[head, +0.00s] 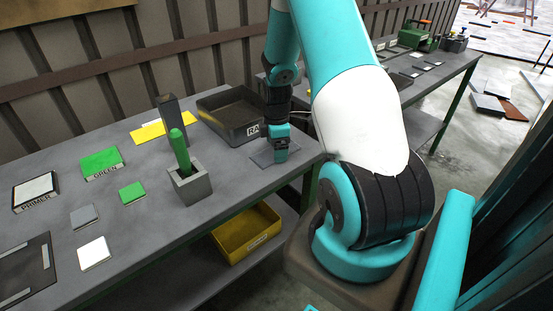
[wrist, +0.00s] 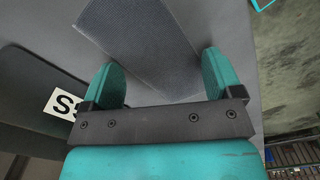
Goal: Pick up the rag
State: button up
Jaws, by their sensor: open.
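The rag (wrist: 150,45) is a flat grey textured piece lying on the table in the wrist view. In the head view a corner of it (head: 262,158) shows beside my gripper (head: 281,156), near the table's right end. My gripper is open, with its two teal fingers apart, and the near end of the rag lies between and just beyond the fingertips (wrist: 161,72) in the wrist view. Nothing is held. In the head view the gripper hides part of the rag. I cannot tell whether the fingertips touch the table.
A dark open tray (head: 225,132) with a partly hidden "RA" label stands just behind the rag. A grey block (head: 190,188) holds a green-handled tool (head: 179,150) to the left. The table's right edge (head: 318,160) is close to my gripper. A yellow bin (head: 245,238) sits below.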

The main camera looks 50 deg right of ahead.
jog(key=shift+f, duration=0.15)
jog(key=shift+c, duration=0.2)
grip_shut()
notch_tip(320, 180, up, 12)
jog(key=p, duration=0.9)
jog(key=shift+p, duration=0.4)
